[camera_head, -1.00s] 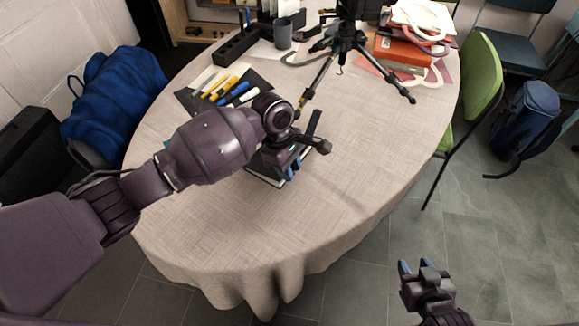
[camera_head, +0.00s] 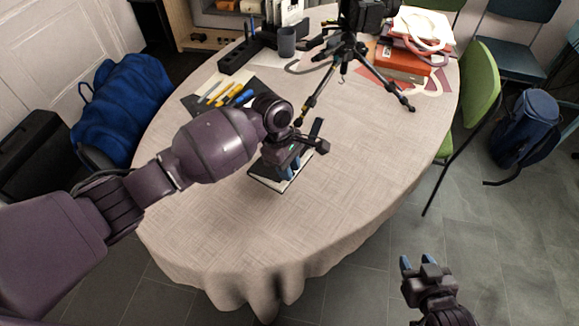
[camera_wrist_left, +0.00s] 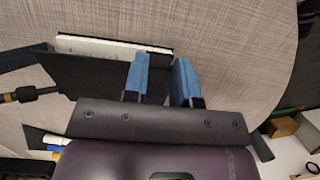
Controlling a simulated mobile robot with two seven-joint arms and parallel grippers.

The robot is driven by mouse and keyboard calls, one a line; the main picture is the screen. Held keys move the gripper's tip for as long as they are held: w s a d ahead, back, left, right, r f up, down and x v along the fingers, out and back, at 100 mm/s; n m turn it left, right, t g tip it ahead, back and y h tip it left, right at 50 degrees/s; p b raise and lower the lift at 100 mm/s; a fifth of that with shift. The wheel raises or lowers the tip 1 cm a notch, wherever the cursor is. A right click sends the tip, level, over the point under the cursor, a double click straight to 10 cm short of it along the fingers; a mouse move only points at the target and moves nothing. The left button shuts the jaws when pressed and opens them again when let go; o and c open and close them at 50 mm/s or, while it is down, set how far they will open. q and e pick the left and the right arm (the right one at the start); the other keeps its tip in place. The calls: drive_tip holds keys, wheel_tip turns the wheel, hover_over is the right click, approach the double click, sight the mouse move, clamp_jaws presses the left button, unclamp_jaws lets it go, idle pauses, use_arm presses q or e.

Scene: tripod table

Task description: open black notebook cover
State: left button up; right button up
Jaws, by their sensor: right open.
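The black notebook (camera_head: 264,181) lies on the table below my left gripper, with pale pages showing at its edge. In the left wrist view its dark cover (camera_wrist_left: 95,75) lies left of and partly behind the fingers, and a white page block (camera_wrist_left: 110,47) shows along its far side. My left gripper (camera_wrist_left: 160,80) has its two blue fingers apart, the left one overlapping the notebook; contact cannot be told. In the head view my left gripper (camera_head: 291,168) hides much of the notebook. My right gripper (camera_head: 418,262) is open and empty, away from the table over the floor.
The tripod (camera_head: 346,50) stands behind the notebook, one leg reaching toward it. Pens (camera_head: 222,92) on a dark mat, a mug (camera_head: 287,41) and a red box with papers (camera_head: 402,62) are farther back. The front and right tabletop is clear.

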use_arm(q)
drive_tip(key=shift+p+v, duration=0.7)
drive_tip(key=shift+v, duration=0.15)
use_arm(e)
drive_tip(key=shift+w+r, duration=0.25)
drive_tip(key=shift+r, duration=0.9)
use_arm(q)
drive_tip(key=shift+w+a, duration=0.15)
drive_tip(key=shift+w+a+r+p, duration=0.1)
drive_tip(key=shift+a+r+p, duration=0.1)
drive_tip(key=shift+r+p, duration=0.2)
drive_tip(key=shift+w+a+r+p, duration=0.15)
drive_tip(key=shift+a+r+p, duration=0.25)
drive_tip(key=shift+p, duration=0.1)
use_arm(e)
drive_tip(key=shift+w+r+t, duration=0.15)
drive_tip(key=shift+r, duration=0.5)
drive_tip(key=shift+w+r+t, duration=0.1)
drive_tip(key=shift+r+t, duration=0.05)
drive_tip(key=shift+r, duration=0.55)
use_arm(q)
drive_tip(key=shift+w+a+r+p, duration=0.4)
drive_tip(key=shift+a+r+p, duration=0.1)
drive_tip(key=shift+r+p, duration=0.25)
use_arm(e)
wheel_tip(320, 180, up, 2)
drive_tip(key=shift+w+r, duration=0.1)
drive_tip(key=shift+w, duration=0.05)
use_arm(q)
drive_tip(key=shift+a, duration=0.1)
